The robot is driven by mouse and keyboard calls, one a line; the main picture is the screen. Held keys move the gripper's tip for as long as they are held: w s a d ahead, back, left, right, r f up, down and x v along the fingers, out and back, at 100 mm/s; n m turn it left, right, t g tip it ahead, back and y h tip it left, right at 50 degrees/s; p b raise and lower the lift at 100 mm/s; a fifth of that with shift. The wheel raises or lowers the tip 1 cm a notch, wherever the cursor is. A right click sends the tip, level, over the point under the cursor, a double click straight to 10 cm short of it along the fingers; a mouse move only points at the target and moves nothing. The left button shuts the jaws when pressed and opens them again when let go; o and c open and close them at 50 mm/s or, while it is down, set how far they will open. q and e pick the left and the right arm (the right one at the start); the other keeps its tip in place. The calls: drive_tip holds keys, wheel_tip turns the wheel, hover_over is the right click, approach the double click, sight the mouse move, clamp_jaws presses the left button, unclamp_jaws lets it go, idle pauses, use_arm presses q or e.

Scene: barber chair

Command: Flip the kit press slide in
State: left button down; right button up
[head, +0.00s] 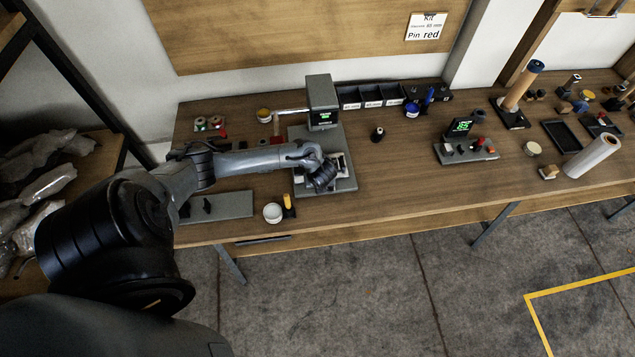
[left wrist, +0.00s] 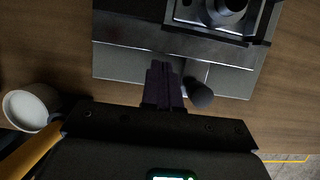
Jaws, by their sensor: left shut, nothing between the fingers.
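The kit press (head: 320,102) stands on the left half of the bench, with a grey base plate (head: 345,184) and an upright block with a small green display. My left arm reaches over it from the left. My left gripper (left wrist: 163,72) is shut and empty, pointing at the front edge of the press base (left wrist: 115,62). A dark rounded knob (left wrist: 202,93) is just right of its fingertips; I cannot tell whether they touch. The slide (left wrist: 222,14), a metal plate with a dark round part on it, lies beyond the fingertips. My arm hides much of the slide in the head view.
A white cup (head: 272,212) and a yellow-handled tool (head: 288,202) stand left of the press front. A grey plate (head: 228,205) lies farther left. Black bins (head: 370,95) stand behind. A small dark cylinder (head: 377,134) stands to the right, with clear bench around it.

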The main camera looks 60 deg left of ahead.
use_arm(q)
drive_tip(key=shift+a, duration=0.2)
drive_tip(key=shift+w+a, duration=0.1)
drive_tip(key=shift+w+a+f, duration=0.15)
drive_tip(key=shift+a, duration=0.2)
drive_tip(key=a+b, duration=0.1)
drive_tip(key=a, duration=0.1)
drive_tip(key=w+a+b, duration=0.1)
drive_tip(key=a, duration=0.1)
drive_tip(key=w+a+b, duration=0.1)
drive_tip(key=a, duration=0.1)
drive_tip(key=shift+w+a, duration=0.15)
drive_tip(key=shift+a, duration=0.1)
drive_tip(key=shift+w+a, duration=0.1)
drive_tip(key=shift+a, duration=0.2)
drive_tip(key=shift+d, duration=0.1)
